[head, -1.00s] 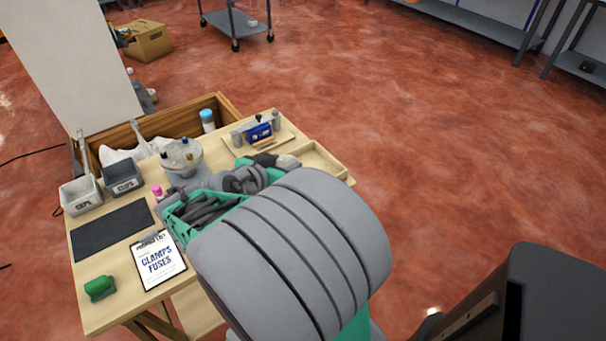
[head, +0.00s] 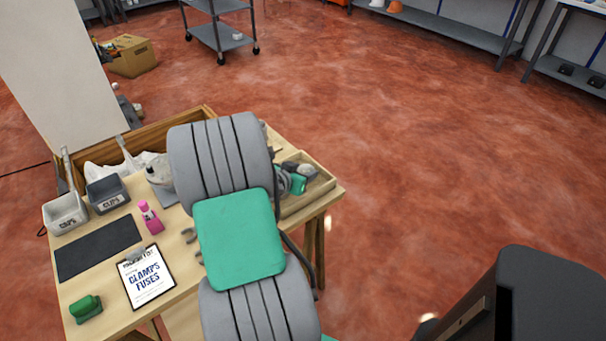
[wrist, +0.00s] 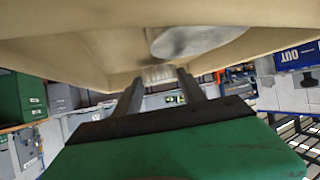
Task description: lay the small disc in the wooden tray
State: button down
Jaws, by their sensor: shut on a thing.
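The wooden tray (head: 312,199) is a shallow pale box at the right end of the table. Its pale wood fills the top of the wrist view (wrist: 70,52). My gripper (head: 299,180) is over the tray in the head view, partly hidden by my arm. In the wrist view my gripper (wrist: 160,80) is shut on a small pale piece with a ribbed edge, which looks like the small disc (wrist: 158,73). It is close to the tray's wood; I cannot tell whether it touches. A larger grey round piece (wrist: 198,38) shows against the tray.
Grey bins (head: 107,194), a dark mat (head: 97,248), a pink bottle (head: 150,216), a clipboard (head: 148,277) and a green object (head: 86,308) are on the left part of the table. My arm hides the table's middle. Open floor lies right of the table.

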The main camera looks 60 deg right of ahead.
jog(key=shift+f, duration=0.45)
jog(key=shift+f, duration=0.25)
jog(key=c, duration=0.7)
grip_release()
